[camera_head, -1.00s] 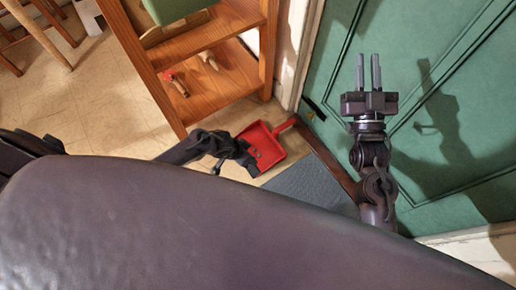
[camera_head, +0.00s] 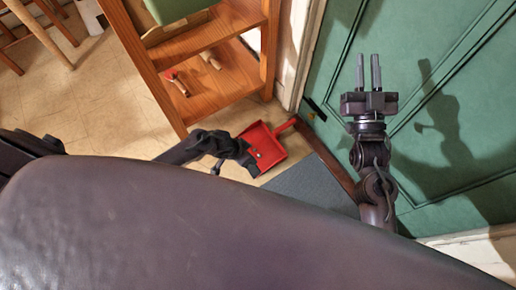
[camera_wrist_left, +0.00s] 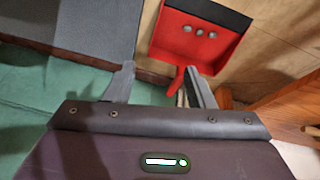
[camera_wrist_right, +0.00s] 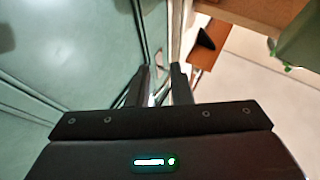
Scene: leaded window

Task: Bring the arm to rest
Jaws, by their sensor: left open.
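My right gripper (camera_head: 368,72) stands upright in front of the green door, its two fingers apart with nothing between them. In the right wrist view its fingers (camera_wrist_right: 161,88) show a narrow gap. My left arm reaches in low from the left, and its dark gripper (camera_head: 240,153) is beside a red dustpan on the floor; its fingertips are hard to make out there. In the left wrist view the left gripper's fingers (camera_wrist_left: 160,85) are wide apart. The red dustpan (camera_wrist_left: 172,45) lies beyond them, with a few small round grey things in it; its handle shows near the right finger.
The green door (camera_head: 440,150) fills the right side, close to my right arm. A wooden shelf unit (camera_head: 215,85) stands at the upper middle, with a red-ended tool (camera_head: 178,82) on its lower board. A grey mat (camera_head: 308,188) lies by the door. Tiled floor (camera_head: 90,100) is open at left.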

